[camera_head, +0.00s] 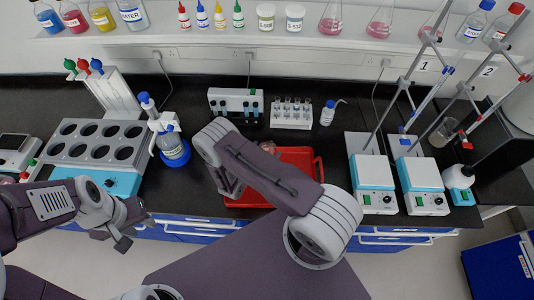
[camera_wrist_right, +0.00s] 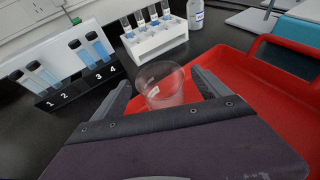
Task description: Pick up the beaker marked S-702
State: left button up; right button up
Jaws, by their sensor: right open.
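A clear glass beaker (camera_wrist_right: 163,88) shows in the right wrist view, at the left edge of the red tray (camera_wrist_right: 235,78). My right gripper (camera_wrist_right: 158,84) is open, with one finger on each side of the beaker in the picture. I cannot tell whether either finger touches it.
Behind the tray stand a numbered vial holder (camera_head: 236,102) and a white tube rack (camera_head: 291,112). A blue-capped bottle (camera_head: 173,150) and a heating block with several wells (camera_head: 92,146) are left. Stirrer hotplates (camera_head: 375,185) with stands are right; another glass beaker (camera_head: 443,131) hangs there.

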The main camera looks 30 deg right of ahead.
aim_at(268, 143)
jog(key=shift+x, duration=1.2)
jog(key=shift+d, duration=0.15)
jog(key=c, duration=1.5)
pick_arm(q)
jog(key=shift+d+r, duration=0.1)
jog(key=shift+r, duration=0.35)
pick_arm(e)
jog(key=shift+r, duration=0.1)
